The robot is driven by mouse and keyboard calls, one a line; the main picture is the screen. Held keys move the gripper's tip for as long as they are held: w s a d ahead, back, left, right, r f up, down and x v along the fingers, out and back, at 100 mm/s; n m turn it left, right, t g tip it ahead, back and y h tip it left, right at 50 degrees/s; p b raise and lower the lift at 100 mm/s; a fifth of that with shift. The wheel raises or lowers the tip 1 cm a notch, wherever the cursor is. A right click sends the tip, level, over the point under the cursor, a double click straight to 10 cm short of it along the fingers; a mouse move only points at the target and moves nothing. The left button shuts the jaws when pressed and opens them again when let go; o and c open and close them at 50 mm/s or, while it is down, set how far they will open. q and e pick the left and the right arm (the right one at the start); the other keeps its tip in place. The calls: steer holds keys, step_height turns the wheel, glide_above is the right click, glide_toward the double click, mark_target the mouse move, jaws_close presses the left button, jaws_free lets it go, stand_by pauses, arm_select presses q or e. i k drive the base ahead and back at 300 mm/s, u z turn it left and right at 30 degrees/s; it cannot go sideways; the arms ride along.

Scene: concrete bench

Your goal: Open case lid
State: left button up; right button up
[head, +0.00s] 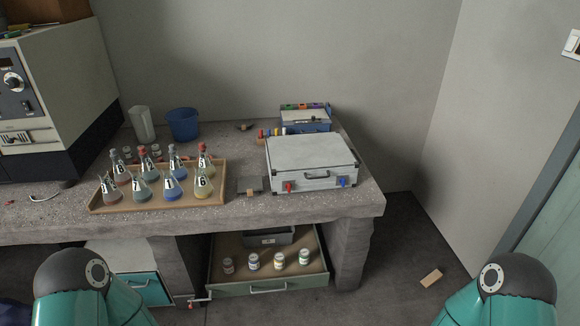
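A silver-grey case (310,164) with dark edges and corners lies on the right part of the concrete bench. Its lid is shut. A handle sits in the middle of its front face, with a red latch (289,187) to the left and a blue latch (342,181) to the right. Whether the latches are fastened is too small to tell. Only teal and dark parts of my two arms show at the bottom left and bottom right corners. Neither gripper is in view.
A wooden tray (118,208) of numbered flasks stands left of the case on the bench (225,222). A blue box (306,123) with coloured items stands behind the case. An open drawer (300,283) with jars juts out below. A small block (431,277) lies on the floor.

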mark_target(321, 155)
steer(key=u, duration=0.1)
steer(key=i, duration=1.4)
steer(key=z, duration=0.4)
